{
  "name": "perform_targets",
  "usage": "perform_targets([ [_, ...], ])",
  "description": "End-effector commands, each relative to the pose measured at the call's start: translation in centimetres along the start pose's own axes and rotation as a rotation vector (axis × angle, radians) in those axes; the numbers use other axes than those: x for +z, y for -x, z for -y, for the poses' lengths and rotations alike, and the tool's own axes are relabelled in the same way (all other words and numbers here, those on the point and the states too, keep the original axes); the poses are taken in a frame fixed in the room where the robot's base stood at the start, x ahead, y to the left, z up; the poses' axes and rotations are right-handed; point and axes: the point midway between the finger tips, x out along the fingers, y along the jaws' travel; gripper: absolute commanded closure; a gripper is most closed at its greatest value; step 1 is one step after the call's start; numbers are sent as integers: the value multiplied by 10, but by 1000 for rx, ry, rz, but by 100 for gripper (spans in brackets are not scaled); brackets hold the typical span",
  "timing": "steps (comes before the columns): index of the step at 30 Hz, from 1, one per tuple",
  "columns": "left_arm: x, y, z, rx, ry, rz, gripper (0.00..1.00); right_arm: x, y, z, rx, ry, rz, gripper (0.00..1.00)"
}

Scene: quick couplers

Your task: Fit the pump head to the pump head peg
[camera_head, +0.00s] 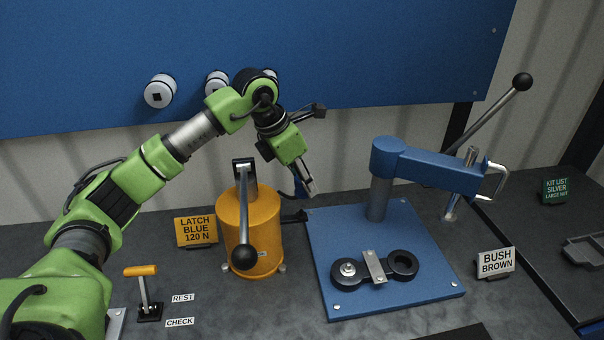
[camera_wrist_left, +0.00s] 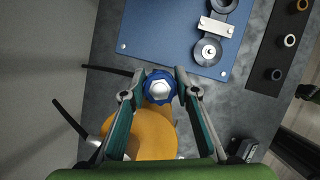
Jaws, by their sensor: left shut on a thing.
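My left gripper (camera_head: 311,190) reaches down behind and right of the orange cylinder. In the left wrist view (camera_wrist_left: 160,90) its two fingers close on the sides of a blue lobed part (camera_wrist_left: 160,87) with a pale round centre. I take this part for the pump head, though its shape is only partly visible. It also shows small in the head view (camera_head: 299,188), partly hidden. In the wrist view it overlaps the orange cylinder (camera_wrist_left: 153,135); I cannot tell whether they touch. I cannot pick out the pump head peg for sure. My right gripper is not in view.
The orange cylinder (camera_head: 262,215) carries a black-knobbed lever (camera_head: 243,215). A blue baseplate (camera_head: 335,225) holds a post with a blue arm (camera_head: 430,168) and a two-ring link (camera_head: 375,266). Signs and an orange-handled toggle (camera_head: 143,285) stand around. A blue panel (camera_head: 300,50) rises behind.

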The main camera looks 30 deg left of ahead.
Motion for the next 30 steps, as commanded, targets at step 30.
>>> perform_targets([
  [30, -8, -22, -14, 49, 121, 2, 87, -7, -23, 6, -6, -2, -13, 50],
])
